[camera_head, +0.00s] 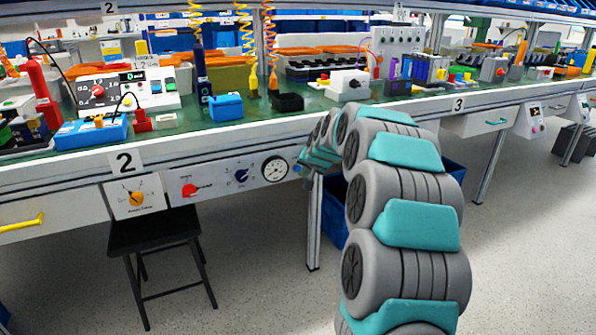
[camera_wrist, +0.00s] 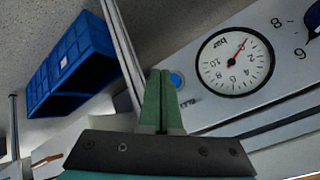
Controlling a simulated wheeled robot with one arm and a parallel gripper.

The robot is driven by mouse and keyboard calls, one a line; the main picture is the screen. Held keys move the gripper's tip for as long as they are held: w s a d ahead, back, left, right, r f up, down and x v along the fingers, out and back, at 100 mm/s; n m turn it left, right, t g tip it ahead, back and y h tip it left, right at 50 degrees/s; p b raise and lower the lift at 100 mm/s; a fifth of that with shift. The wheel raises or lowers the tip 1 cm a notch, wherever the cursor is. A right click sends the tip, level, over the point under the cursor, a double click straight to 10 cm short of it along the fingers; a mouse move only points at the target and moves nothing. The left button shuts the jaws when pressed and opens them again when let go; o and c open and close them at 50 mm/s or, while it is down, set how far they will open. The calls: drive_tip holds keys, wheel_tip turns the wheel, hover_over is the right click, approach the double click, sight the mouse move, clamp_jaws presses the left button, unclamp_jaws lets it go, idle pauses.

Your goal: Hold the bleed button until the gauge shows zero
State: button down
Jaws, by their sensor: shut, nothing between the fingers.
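The round white pressure gauge (camera_wrist: 236,62) is on the panel in the wrist view, seen nearly upside down. Its red needle points to the upper right, between the "bar" label and the 2; the exact reading is unclear. The gauge also shows in the head view (camera_head: 276,169), too small to read. The blue bleed button (camera_wrist: 176,80) is on the same panel, left of the gauge. My gripper (camera_wrist: 160,72) is shut and empty, its fingertips just left of the button in the picture. I cannot tell whether they touch it or the panel.
A red-handled switch (camera_head: 190,189) and a blue knob (camera_head: 242,176) sit left of the gauge. An orange knob (camera_head: 135,197) is on a separate box. A blue bin (camera_wrist: 72,66) is below the bench, and a black stool (camera_head: 155,232) stands at left.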

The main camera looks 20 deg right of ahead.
drive_tip(key=shift+s, duration=0.1)
drive_tip(key=s+b, duration=0.1)
drive_tip(key=s, duration=0.3)
drive_tip(key=shift+s+d, duration=0.1)
drive_tip(key=shift+s, duration=0.3)
drive_tip(key=s+a+n+g+y, duration=0.2)
drive_tip(key=s+a+n+g, duration=0.3)
drive_tip(key=s+a, duration=1.45)
drive_tip(key=s+f+n+g, duration=0.1)
drive_tip(key=s+f+g, duration=0.1)
drive_tip(key=s, duration=1.3)
drive_tip(key=s+a+f+n+g+h+p, duration=0.1)
drive_tip(key=s+f+n+g, duration=0.1)
drive_tip(key=s, duration=1.3)
drive_tip(key=shift+s+a+g, duration=0.15)
drive_tip(key=shift+g, duration=0.65)
